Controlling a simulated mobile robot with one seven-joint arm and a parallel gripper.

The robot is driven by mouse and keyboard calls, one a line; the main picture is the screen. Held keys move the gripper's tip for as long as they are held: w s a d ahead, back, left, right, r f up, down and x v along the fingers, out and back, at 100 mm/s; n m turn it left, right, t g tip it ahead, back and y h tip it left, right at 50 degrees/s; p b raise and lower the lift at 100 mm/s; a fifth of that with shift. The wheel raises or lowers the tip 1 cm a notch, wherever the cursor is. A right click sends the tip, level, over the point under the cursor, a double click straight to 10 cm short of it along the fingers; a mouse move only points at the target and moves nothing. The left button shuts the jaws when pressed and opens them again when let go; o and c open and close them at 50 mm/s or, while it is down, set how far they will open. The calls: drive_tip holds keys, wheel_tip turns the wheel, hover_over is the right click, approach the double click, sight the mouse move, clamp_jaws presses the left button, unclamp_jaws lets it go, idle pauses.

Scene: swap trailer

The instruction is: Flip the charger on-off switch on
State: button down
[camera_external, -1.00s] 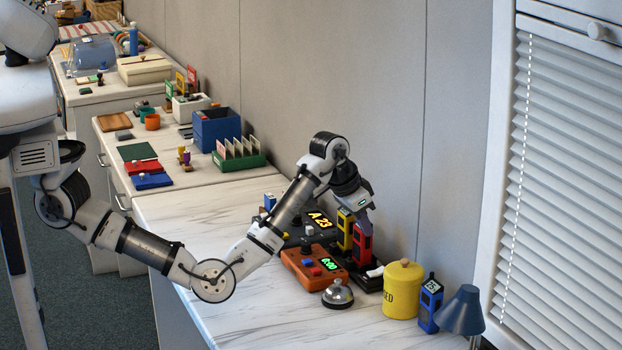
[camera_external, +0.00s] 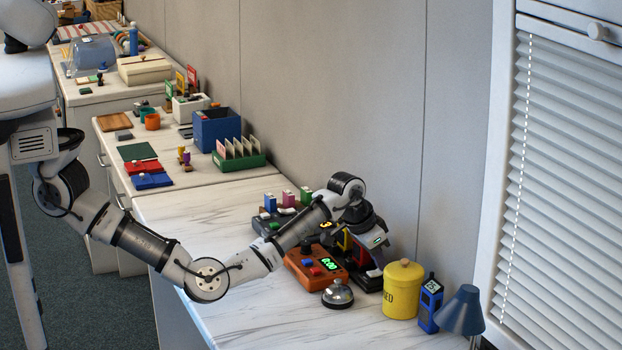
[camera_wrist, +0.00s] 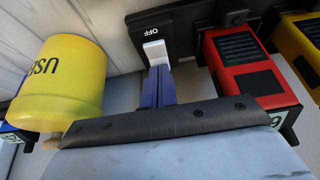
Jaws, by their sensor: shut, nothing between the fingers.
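The charger is a black base (camera_wrist: 182,32) holding a red device (camera_wrist: 243,68) and a yellow device (camera_wrist: 303,35). Its switch (camera_wrist: 154,50) is a white rocker on a black panel with the word OFF at its far end. My gripper (camera_wrist: 158,72) has its blue fingers closed together and empty. Their tips are at the near end of the white rocker; I cannot tell if they touch it. In the external view my gripper (camera_external: 377,264) is low over the charger (camera_external: 370,284) and partly hides the devices.
A yellow canister (camera_external: 402,290) stands close to the right of the charger. A blue handheld device (camera_external: 430,303) and a blue lamp (camera_external: 461,310) are farther right. An orange timer box (camera_external: 314,267) and a silver bell (camera_external: 338,294) are in front and left.

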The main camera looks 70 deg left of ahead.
drive_tip(key=shift+w+f, duration=0.15)
drive_tip(key=shift+s+p, duration=0.65)
drive_tip(key=shift+s, duration=0.15)
drive_tip(key=shift+s+r+p, duration=0.1)
drive_tip(key=shift+r+p, duration=0.35)
drive_tip(key=p+v, duration=0.3)
drive_tip(key=shift+r, duration=0.25)
drive_tip(key=b+v, duration=0.2)
drive_tip(key=v, duration=0.7)
drive_tip(key=shift+s+r+b, duration=0.15)
drive_tip(key=shift+r+b, duration=0.15)
drive_tip(key=shift+b, duration=0.05)
